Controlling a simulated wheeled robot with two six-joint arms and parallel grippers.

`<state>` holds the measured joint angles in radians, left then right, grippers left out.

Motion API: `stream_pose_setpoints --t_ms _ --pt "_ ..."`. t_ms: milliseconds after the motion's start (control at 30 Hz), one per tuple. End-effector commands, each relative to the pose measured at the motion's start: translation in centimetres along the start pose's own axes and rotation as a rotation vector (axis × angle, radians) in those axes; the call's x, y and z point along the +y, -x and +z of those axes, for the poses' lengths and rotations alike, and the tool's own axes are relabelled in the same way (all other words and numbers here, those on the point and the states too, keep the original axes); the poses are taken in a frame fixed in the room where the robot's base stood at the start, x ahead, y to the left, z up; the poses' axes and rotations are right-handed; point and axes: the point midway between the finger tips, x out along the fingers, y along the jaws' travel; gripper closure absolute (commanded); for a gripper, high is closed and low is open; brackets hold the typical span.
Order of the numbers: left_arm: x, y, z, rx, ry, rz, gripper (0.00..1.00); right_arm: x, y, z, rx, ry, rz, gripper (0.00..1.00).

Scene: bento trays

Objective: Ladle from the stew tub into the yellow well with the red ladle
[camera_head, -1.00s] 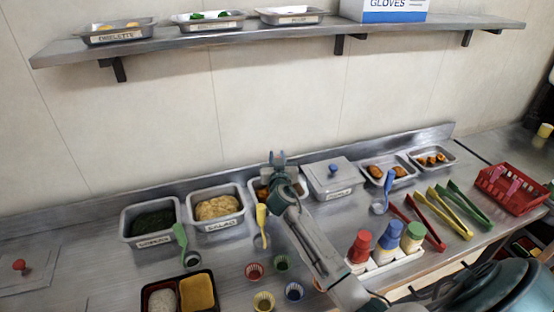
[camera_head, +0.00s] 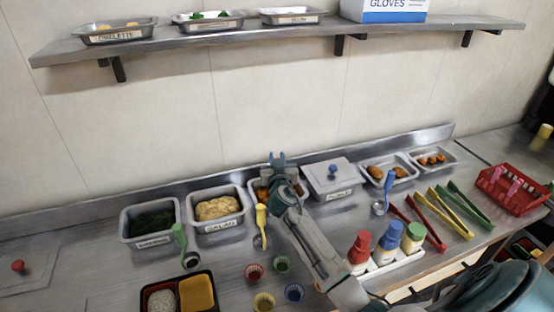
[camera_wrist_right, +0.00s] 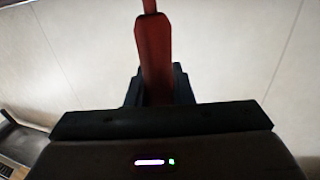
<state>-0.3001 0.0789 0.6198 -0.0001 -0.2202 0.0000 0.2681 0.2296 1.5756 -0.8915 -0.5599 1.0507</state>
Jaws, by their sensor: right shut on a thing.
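My right gripper (camera_head: 277,160) is raised in front of the back wall, above and behind the tub row. In the right wrist view it is shut on the red handle of the ladle (camera_wrist_right: 153,50), which extends up out of the frame. The ladle's bowl is out of that view, and I cannot make the ladle out in the head view. A tub with orange-brown food (camera_head: 260,190), likely the stew tub, is partly hidden behind my right arm. A dark bento tray (camera_head: 146,300) at the bottom edge has a yellow area (camera_head: 197,293) beside a pale-filled compartment. My left gripper is out of view.
Green (camera_head: 181,237), yellow (camera_head: 261,220) and blue (camera_head: 387,185) utensils stand by the tubs. Small coloured cups (camera_head: 294,292) sit in front. A shelf (camera_head: 250,32) crosses the wall above.

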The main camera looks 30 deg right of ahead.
Motion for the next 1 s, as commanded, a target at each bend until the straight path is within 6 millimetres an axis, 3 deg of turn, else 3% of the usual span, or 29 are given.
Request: stream_pose_setpoints --t_ms 433,1000 --pt "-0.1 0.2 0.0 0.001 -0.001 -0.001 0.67 0.0 0.0 -0.3 0.001 0.0 0.0 1.0" --pt "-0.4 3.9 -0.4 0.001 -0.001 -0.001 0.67 0.0 -0.1 -6.1 0.002 -0.001 0.0 1.0"
